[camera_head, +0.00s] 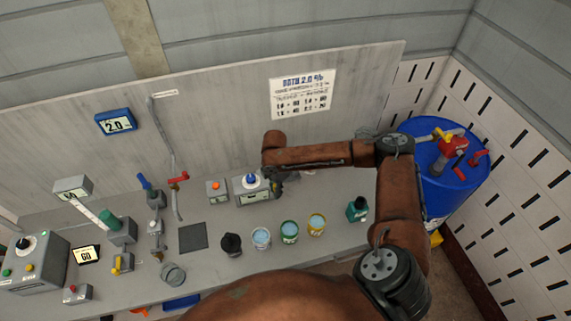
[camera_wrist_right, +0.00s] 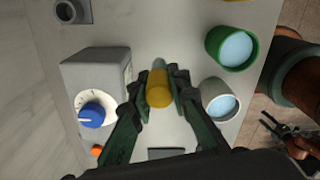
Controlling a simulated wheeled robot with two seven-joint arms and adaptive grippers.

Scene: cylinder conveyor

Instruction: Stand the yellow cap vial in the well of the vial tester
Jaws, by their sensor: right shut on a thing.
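My right gripper (camera_wrist_right: 159,92) is shut on the yellow cap vial (camera_wrist_right: 159,88), seen from above in the right wrist view. The yellow cap is between the two fingers; most of the vial below is hidden. In the head view the gripper (camera_head: 277,188) is just right of a grey box with a blue dial (camera_head: 252,188), and the vial cannot be made out. The dial box also shows left of the fingers in the wrist view (camera_wrist_right: 92,75). A small grey block with a dark round hole (camera_wrist_right: 70,12) is at the top left there. I cannot tell which is the tester. My left gripper is not in view.
A white cup (camera_wrist_right: 219,100) and a green cup (camera_wrist_right: 231,48) stand right of the fingers. A yellow cup (camera_head: 317,224), black cup (camera_head: 231,243) and green bottle (camera_head: 356,209) stand nearby. An orange-button box (camera_head: 216,191) is left of the dial box.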

